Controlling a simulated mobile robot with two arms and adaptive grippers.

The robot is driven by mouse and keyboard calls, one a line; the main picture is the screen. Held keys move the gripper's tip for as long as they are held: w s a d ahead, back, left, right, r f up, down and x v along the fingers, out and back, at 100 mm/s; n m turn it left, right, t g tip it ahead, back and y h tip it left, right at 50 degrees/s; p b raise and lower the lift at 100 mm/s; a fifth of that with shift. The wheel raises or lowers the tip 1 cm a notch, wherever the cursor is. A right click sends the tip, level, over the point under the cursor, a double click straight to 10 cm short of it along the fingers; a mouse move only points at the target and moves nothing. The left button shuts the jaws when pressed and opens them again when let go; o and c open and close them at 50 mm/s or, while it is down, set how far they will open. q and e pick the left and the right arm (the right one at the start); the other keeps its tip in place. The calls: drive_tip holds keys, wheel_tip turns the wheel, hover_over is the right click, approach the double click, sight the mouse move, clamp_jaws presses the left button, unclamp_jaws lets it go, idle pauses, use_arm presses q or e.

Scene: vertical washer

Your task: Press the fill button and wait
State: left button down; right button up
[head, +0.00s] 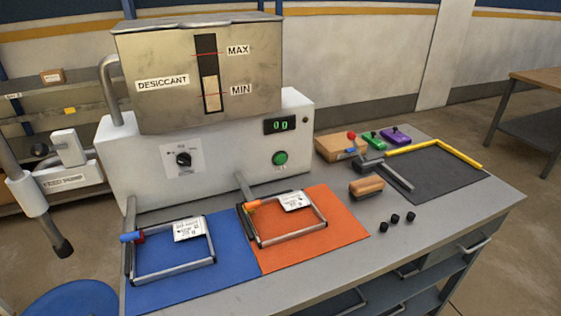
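A green round button (280,158) sits on the front right of the white machine housing (230,165). A small label under it is too small to read, so I cannot tell for sure that it is the fill button. Above it a dark display (282,125) shows green digits that look like 00. A metal hopper (150,55) marked DESICCANT stands on top. Its dark level window (207,42) has MAX and MIN marks, and the pale fill reaches a little above MIN. Neither of my grippers is in view.
A black selector knob (183,159) is left of the button. A feed pump lever (63,181) stands at left. Metal frames rest on a blue mat (160,297) and an orange mat (330,243). A brush (366,187), black caps (395,218) and a dark mat (455,180) are at right.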

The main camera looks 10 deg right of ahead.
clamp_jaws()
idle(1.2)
